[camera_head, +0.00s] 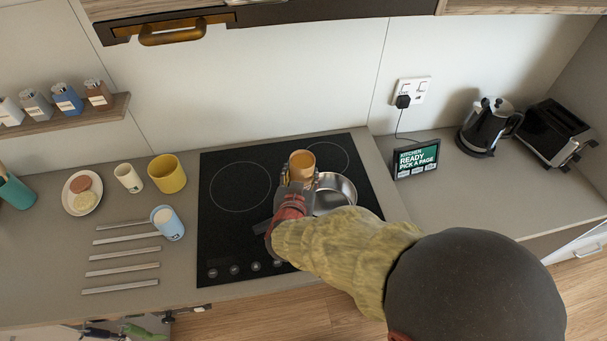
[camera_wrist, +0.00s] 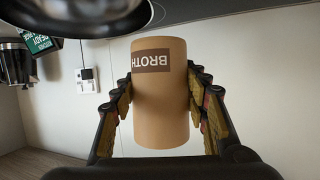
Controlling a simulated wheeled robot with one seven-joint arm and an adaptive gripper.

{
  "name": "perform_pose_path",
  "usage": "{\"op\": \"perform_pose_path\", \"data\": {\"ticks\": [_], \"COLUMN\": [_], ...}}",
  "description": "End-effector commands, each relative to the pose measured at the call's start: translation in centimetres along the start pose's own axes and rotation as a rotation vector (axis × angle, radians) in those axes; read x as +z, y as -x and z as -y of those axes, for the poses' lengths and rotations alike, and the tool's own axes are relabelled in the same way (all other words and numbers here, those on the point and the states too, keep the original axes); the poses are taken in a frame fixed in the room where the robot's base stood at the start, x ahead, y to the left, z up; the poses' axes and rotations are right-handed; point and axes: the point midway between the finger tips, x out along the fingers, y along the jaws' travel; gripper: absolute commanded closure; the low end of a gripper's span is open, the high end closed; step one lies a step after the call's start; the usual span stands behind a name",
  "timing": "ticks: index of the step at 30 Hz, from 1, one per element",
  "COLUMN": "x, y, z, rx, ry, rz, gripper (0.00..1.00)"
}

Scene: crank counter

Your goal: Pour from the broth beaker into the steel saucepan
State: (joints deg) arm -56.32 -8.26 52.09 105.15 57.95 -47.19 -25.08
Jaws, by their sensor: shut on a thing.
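The broth beaker (camera_head: 302,161) is a tan cylinder, held by my gripper (camera_head: 297,180) above the black hob. In the wrist view the beaker (camera_wrist: 160,95) shows its dark BROTH label, upside down in that picture, between the two fingers of my gripper (camera_wrist: 160,108). The fingers are shut on its sides. The steel saucepan (camera_head: 338,190) sits on the hob just right of the gripper, partly hidden by my arm. Part of a dark round pan shape (camera_wrist: 55,10) shows at the wrist view's top left. No stream of broth is visible.
The hob (camera_head: 222,235) has bare room on its left. Left of it stand a yellow mug (camera_head: 167,174), a cream cup (camera_head: 128,178), a blue cup (camera_head: 168,223) and a plate (camera_head: 76,205). A display (camera_head: 416,160), kettle (camera_head: 487,127) and toaster (camera_head: 554,133) stand right.

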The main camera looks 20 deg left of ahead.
Motion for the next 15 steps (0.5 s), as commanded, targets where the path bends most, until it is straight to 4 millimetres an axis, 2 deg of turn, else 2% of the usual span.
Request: {"op": "perform_pose_path", "data": {"ticks": [15], "x": [0.94], "y": [-0.46], "z": [0.67], "rx": [-0.050], "ry": [-0.123], "rz": [-0.003], "gripper": [0.93]}}
